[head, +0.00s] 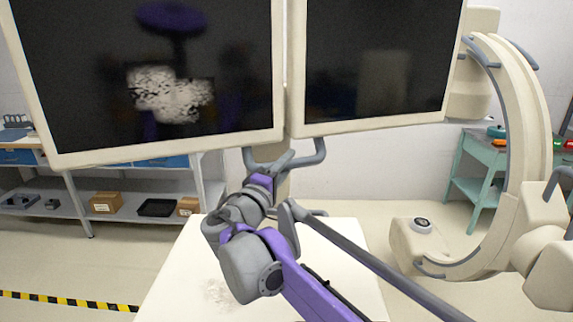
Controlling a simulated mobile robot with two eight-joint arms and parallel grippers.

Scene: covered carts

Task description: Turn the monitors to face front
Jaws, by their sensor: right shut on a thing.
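Two dark monitors with cream frames fill the upper part of the head view, side by side. The left monitor (75,80) and the right monitor (375,60) meet at a narrow gap, and their screens face me at a slight angle. A grey-blue handle (318,151) hangs below the gap between them. My right gripper (284,162), on the grey and purple arm from the lower right, is shut on this handle. The exact contact is partly hidden by the wrist. My left gripper is not in view.
A white covered cart (345,250) stands below the monitors, under my arm. A cream C-arm machine (528,130) stands at the right. Shelves (130,222) with boxes line the left wall, and a green table (480,150) is behind the C-arm. Open floor lies at the left.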

